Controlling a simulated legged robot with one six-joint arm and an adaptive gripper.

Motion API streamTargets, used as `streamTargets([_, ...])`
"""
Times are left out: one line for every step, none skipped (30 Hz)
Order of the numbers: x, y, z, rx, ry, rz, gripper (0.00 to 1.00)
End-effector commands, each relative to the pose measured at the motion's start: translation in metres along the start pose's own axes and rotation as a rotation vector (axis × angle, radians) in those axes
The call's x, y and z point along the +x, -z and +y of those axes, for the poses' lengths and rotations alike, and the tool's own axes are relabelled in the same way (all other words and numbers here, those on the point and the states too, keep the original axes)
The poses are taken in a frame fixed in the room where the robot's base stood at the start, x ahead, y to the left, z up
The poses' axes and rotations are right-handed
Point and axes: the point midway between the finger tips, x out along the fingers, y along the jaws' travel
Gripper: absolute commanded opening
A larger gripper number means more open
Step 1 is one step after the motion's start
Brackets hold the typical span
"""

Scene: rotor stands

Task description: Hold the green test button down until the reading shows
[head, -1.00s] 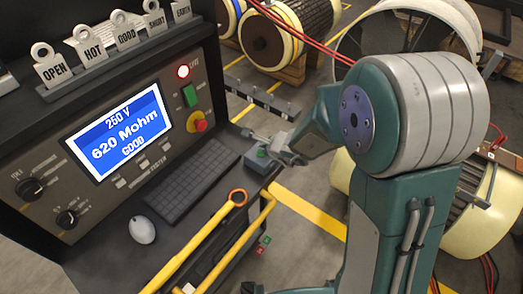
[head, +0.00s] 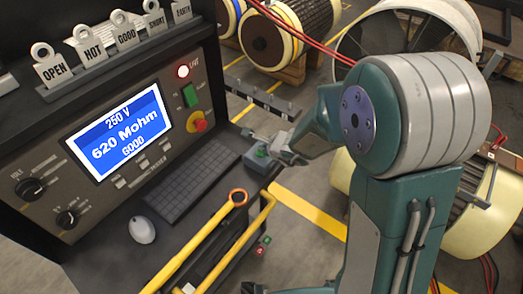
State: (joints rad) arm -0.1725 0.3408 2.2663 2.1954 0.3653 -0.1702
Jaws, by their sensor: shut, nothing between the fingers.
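A small box with a green button (head: 262,153) sits at the right end of the tester's desk. My gripper (head: 272,147) is shut and empty, with its fingertips right at the button and partly hiding it. I cannot tell whether the fingers press the button or hover just above it. The tester's screen (head: 125,133) is lit blue and reads "250 V", "620 Mohm" and "GOOD".
A keyboard (head: 192,184) and a mouse (head: 142,230) lie on the desk. A yellow rail (head: 195,247) runs along its front. Tags marked OPEN, HOT, GOOD, SHORT and EARTH stand on the shelf (head: 110,65). Rotors (head: 285,35) stand behind; a red stop knob (head: 199,125) is on the panel.

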Motion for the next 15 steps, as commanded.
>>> streamTargets([-0.0019,-0.0015,-0.0016,-0.001,0.001,-0.001,0.0])
streamTargets([-0.0031,-0.0025,-0.0026,0.0,0.002,-0.001,0.0])
streamTargets([-0.0046,-0.0037,-0.0037,-0.002,0.002,-0.002,0.0])
streamTargets([-0.0057,-0.0044,-0.0045,0.0,0.002,-0.002,0.0])
streamTargets([-0.0066,-0.0051,-0.0052,0.0,0.002,-0.001,0.0])
streamTargets([-0.0078,-0.0058,-0.0059,-0.001,0.001,-0.001,0.0])
streamTargets([-0.0086,-0.0063,-0.0065,0.0,0.001,0.0,0.0])
streamTargets([-0.0092,-0.0067,-0.007,0.001,0.001,0.0,0.0])
streamTargets([-0.0099,-0.0071,-0.0073,0.0,0.001,0.0,0.0])
streamTargets([-0.0101,-0.0072,-0.0075,-0.001,0.001,0.0,0.0])
streamTargets([-0.0103,-0.0073,-0.0076,-0.001,0.001,0.0,0.0])
streamTargets([-0.0103,-0.0073,-0.0076,0.0,0.001,0.001,0.0])
streamTargets([-0.0102,-0.0073,-0.0076,0.0,0.001,0.001,0.0])
streamTargets([-0.0102,-0.0073,-0.0076,0.0,0.001,0.0,0.0])
streamTargets([-0.0102,-0.0073,-0.0076,0.0,0.001,0.0,0.0])
